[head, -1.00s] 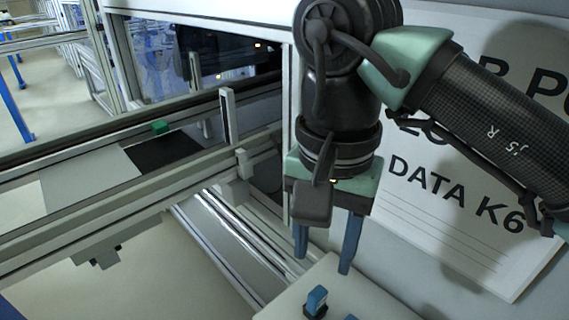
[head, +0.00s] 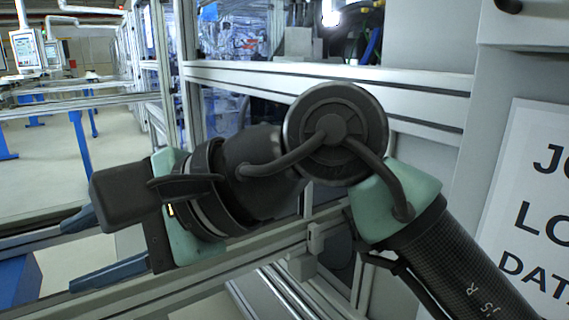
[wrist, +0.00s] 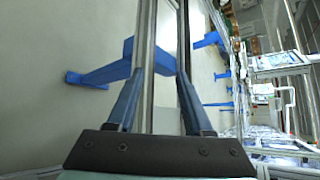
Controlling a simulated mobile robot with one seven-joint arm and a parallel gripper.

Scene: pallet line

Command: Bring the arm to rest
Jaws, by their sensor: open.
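My gripper (head: 72,254) points to the left in the head view, with its two blue fingers spread apart. The wrist view also shows my gripper (wrist: 159,76), with a clear gap between the fingers and nothing held. My arm lies across the middle of the head view, in front of the machine frame. The wrist view looks past the fingers at a metal rail (wrist: 166,100) and the pale floor (wrist: 60,130). The rail shows between the fingers, and I cannot tell how far off it is.
An aluminium machine frame (head: 330,78) stands behind my arm. A white sign (head: 540,205) hangs on the cabinet at the right. Blue legs (head: 83,150) stand on open floor (head: 45,170) at the far left. A screen panel (head: 24,52) is at the upper left.

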